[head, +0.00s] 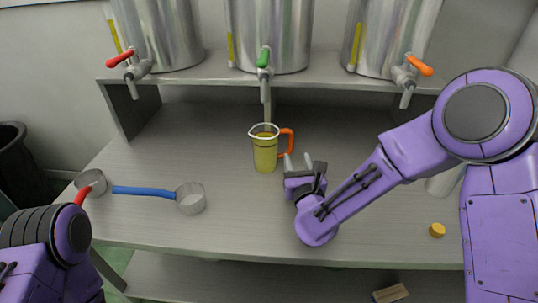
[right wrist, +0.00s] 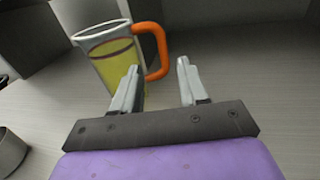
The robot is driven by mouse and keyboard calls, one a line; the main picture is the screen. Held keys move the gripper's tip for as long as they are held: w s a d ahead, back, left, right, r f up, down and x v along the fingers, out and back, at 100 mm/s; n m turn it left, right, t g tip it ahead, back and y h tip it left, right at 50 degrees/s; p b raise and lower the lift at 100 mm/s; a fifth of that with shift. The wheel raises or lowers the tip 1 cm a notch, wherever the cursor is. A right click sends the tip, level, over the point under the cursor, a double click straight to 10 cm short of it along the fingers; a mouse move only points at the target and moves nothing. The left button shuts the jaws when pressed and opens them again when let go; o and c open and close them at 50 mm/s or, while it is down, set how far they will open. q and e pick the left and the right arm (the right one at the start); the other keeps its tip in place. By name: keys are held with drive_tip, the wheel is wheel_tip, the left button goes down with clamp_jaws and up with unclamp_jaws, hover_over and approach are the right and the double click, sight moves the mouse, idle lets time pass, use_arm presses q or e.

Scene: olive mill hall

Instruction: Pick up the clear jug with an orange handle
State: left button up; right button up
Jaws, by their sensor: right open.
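The clear jug with an orange handle (head: 265,152) stands upright on the bench below the middle tap, with yellow-green liquid in it. Its orange handle (head: 287,141) points right. My right gripper (head: 297,162) is open and empty, just to the near right of the jug by the handle. In the right wrist view the jug (right wrist: 110,58) is at upper left, and its handle is beyond and between the open fingers (right wrist: 158,82). I cannot tell whether a finger touches the jug. My left gripper is out of view; only part of my left arm shows at lower left.
Steel tanks with red, green (head: 264,57) and orange taps stand on a shelf (head: 220,75) over the bench. A blue-handled dipper (head: 191,198) and a red-handled dipper (head: 91,183) lie on the left. A yellow cap (head: 437,230) lies on the right. The front middle is clear.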

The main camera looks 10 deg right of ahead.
sight(291, 142)
drive_tip(key=shift+w+d+f, duration=0.1)
drive_tip(key=shift+w+f, duration=0.25)
drive_tip(key=shift+f, duration=0.15)
drive_tip(key=w, duration=0.6)
drive_tip(key=w+d, duration=0.1)
drive_tip(key=w, duration=0.3)
drive_tip(key=shift+w+r+b, duration=0.1)
drive_tip(key=shift+b, duration=0.25)
drive_tip(key=shift+r, duration=0.1)
clamp_jaws()
